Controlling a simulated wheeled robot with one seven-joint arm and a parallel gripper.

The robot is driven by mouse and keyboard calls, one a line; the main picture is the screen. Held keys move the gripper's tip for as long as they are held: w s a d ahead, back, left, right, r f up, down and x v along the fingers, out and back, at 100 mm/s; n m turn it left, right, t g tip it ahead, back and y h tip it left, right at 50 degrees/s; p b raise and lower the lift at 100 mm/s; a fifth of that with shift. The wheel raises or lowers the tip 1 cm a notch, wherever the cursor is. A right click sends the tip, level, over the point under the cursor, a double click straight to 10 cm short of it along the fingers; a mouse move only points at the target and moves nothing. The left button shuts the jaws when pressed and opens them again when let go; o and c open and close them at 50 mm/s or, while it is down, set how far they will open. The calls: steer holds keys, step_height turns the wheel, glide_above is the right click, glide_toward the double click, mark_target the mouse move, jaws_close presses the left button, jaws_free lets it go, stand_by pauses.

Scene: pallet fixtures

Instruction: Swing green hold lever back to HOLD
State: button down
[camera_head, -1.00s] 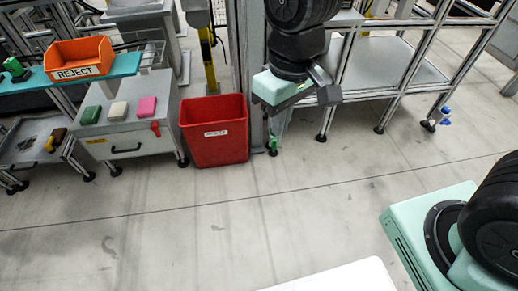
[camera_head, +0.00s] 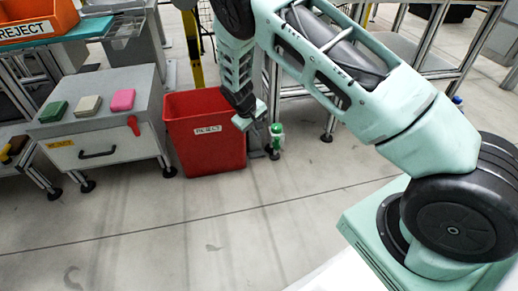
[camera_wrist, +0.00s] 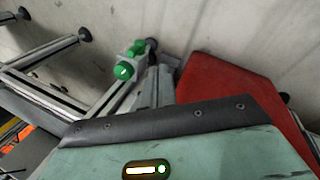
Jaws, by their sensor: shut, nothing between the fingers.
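A green lever-like part (camera_head: 277,133) stands low by a bench leg, just right of the red bin, in the head view. In the wrist view a green part with a round knob (camera_wrist: 125,70) shows by grey metal bars, left of the red bin; its HOLD marking cannot be made out. My gripper (camera_head: 246,116) points down between the bin's right rim and the green part, close to both; whether it touches either cannot be told. It is shut and empty. My gripper's teal housing fills the bottom of the wrist view, and its fingertips are not clear there.
The red REJECT bin (camera_head: 205,143) stands left of my gripper. A grey cabinet (camera_head: 100,120) with green, beige and pink blocks on top and a red handle stands farther left. An orange REJECT tray (camera_head: 38,20) is upper left. The floor in front is clear.

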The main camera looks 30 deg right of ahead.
steer(key=shift+w+d+f, duration=0.2)
steer(key=shift+w+f, duration=0.15)
steer(key=shift+f, duration=0.2)
steer(key=shift+w+d+f, duration=0.2)
steer(key=shift+w+f, duration=0.1)
steer(key=shift+f, duration=0.2)
steer(key=b, duration=0.7)
glide_toward(275, 146)
steer(key=a+f, duration=0.3)
steer(key=f, duration=0.2)
steer(key=d+b, duration=0.1)
steer(key=d, duration=0.1)
steer(key=d+b, duration=0.1)
steer(key=d, duration=0.1)
steer(key=shift+w+r, duration=0.1)
steer(key=shift+w, duration=0.1)
steer(key=shift+d+r, duration=0.1)
steer(key=shift+d, duration=0.1)
